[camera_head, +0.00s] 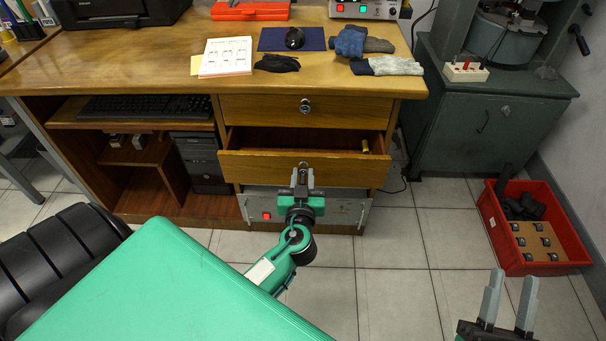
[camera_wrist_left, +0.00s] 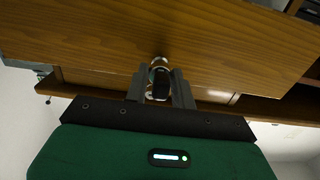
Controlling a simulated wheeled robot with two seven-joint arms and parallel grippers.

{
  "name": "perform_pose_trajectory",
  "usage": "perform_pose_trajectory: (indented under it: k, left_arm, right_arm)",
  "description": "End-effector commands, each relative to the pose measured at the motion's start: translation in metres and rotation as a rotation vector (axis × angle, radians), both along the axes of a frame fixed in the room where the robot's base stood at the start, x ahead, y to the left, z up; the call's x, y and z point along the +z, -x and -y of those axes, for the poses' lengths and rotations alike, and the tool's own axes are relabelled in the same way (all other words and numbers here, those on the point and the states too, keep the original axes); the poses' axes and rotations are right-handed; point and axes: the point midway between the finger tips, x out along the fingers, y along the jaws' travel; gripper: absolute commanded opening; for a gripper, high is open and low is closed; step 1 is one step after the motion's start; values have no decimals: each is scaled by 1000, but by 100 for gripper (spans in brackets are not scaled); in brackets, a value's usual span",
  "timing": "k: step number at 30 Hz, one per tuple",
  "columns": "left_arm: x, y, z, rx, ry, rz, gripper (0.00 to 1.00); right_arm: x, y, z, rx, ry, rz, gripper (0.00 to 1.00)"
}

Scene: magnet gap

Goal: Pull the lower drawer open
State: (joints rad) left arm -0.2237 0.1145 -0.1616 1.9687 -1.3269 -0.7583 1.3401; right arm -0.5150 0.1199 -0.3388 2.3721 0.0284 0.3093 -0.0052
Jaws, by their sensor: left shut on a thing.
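The lower drawer (camera_head: 260,167) of the wooden desk is partly pulled out in the head view, and its inside shows. A small yellow object (camera_head: 365,146) lies at its right end. My left gripper (camera_head: 302,172) is at the middle of the drawer's front, shut on the drawer's knob. In the left wrist view the knob (camera_wrist_left: 159,64) sits between the two fingers, against the wooden front (camera_wrist_left: 230,45). The upper drawer (camera_head: 260,108) is closed, with a round metal lock or knob (camera_head: 305,106). My right gripper (camera_head: 507,300) is open and empty over the floor at the lower right.
A grey box with a red switch (camera_head: 267,215) stands under the drawer. A red crate (camera_head: 549,267) with dark pieces stands on the floor at right. Tiled floor before the drawer is free.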

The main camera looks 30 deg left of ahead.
Motion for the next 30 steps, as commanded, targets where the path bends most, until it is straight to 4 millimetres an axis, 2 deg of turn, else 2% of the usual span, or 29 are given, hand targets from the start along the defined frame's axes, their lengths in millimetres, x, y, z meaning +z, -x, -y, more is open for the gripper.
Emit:
perform_pose_trajectory:
  k: [24,30]
  left_arm:
    - [-3,56,35,-1,1,-2,5]
    - [-1,62,38,0,1,0,5]
  right_arm:
    - [-36,0,0,0,0,0,36]
    - [-38,0,0,0,0,0,36]
